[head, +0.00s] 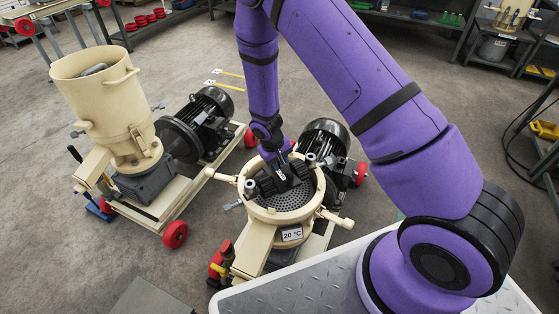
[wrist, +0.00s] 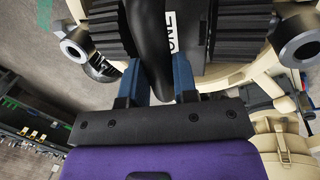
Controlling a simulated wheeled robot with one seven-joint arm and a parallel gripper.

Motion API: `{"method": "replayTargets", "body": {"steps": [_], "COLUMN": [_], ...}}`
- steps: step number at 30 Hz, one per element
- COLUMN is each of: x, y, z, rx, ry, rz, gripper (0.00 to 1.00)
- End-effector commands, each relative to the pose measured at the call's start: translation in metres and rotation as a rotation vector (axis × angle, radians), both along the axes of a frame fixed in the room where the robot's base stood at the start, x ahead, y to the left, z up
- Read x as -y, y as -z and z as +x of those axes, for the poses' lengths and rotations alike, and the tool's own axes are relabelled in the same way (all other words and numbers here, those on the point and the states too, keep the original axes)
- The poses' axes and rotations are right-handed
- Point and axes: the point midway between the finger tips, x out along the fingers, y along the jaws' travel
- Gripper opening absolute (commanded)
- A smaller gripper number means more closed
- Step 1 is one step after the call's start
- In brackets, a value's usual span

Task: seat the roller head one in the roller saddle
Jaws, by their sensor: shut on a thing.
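The roller head one (head: 268,186) is a black part with ridged rollers. It is over the round cream chamber of the near pellet mill, above the perforated die plate (head: 288,199). In the wrist view its ridged rollers (wrist: 240,35) flank a black neck and a white label reading ONE. My gripper (wrist: 158,75) has its blue fingers on either side of that black neck (wrist: 150,45) and is shut on it. Cream supports with steel ends (wrist: 76,46) stand at both sides, apparently the roller saddle (head: 250,188). I cannot tell whether the head touches it.
The near mill has cream side handles (head: 335,218), a 20 °C tag (head: 292,235) and a black motor (head: 325,140) behind. A second mill with a tall cream hopper (head: 105,100) stands at left on a red-wheeled cart.

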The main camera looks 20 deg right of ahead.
Motion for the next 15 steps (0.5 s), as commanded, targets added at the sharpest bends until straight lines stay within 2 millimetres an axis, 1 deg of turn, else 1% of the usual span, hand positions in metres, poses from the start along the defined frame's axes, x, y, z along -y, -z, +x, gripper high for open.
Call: {"method": "replayTargets", "body": {"steps": [15], "x": [0.0002], "y": [0.0091], "z": [0.0014], "rx": [0.003], "ry": [0.0], "rz": [0.0], "gripper": [0.0]}}
